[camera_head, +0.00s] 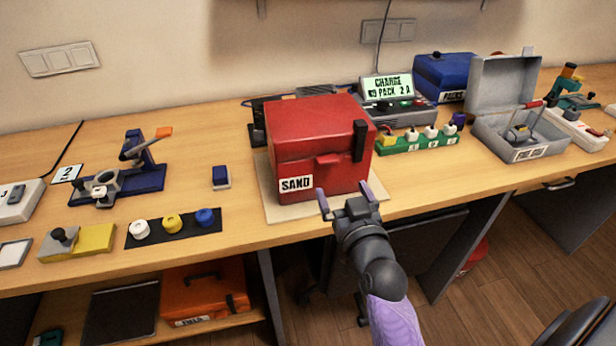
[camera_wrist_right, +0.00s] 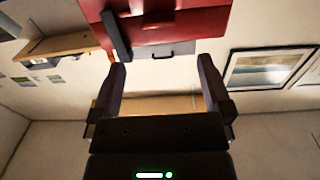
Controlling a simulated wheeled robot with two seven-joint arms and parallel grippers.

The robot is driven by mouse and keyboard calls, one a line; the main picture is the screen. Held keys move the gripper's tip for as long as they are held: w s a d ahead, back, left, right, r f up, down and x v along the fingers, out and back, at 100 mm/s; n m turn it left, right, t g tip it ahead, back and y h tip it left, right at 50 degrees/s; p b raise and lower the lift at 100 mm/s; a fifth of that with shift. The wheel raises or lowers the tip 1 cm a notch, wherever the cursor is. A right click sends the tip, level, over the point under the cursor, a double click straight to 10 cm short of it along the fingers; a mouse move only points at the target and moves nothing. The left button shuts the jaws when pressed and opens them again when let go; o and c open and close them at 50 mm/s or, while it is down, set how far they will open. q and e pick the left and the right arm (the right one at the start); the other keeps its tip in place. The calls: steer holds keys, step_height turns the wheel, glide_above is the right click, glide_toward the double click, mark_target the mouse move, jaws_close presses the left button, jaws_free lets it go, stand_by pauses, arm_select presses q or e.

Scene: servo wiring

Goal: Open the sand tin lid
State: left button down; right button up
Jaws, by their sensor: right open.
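The sand tin is a red box (camera_head: 312,150) with a white SAND label (camera_head: 296,184), on a pale board (camera_head: 277,212) at the middle of the bench. Its red lid (camera_head: 305,122) is down. A red tab (camera_head: 327,159) juts from the front and a dark latch or strap (camera_head: 360,140) is at the right front. My right gripper (camera_head: 346,196) is open and empty, just in front of the tin's lower front. The right wrist view shows the open fingers (camera_wrist_right: 162,90) with the red tin (camera_wrist_right: 170,28) beyond them, apart. My left gripper is out of view.
A grey open case (camera_head: 500,105), a green strip with several knobs (camera_head: 415,140) and a display (camera_head: 388,87) stand to the right. A blue clamp stand (camera_head: 135,175) and a black strip with three knobs (camera_head: 172,228) are to the left. The bench's front edge runs below the gripper.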

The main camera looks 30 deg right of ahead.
mark_target(330, 163)
steer(key=b+x, duration=0.3)
steer(key=x, duration=0.5)
steer(key=shift+d+f, duration=0.15)
jaws_close()
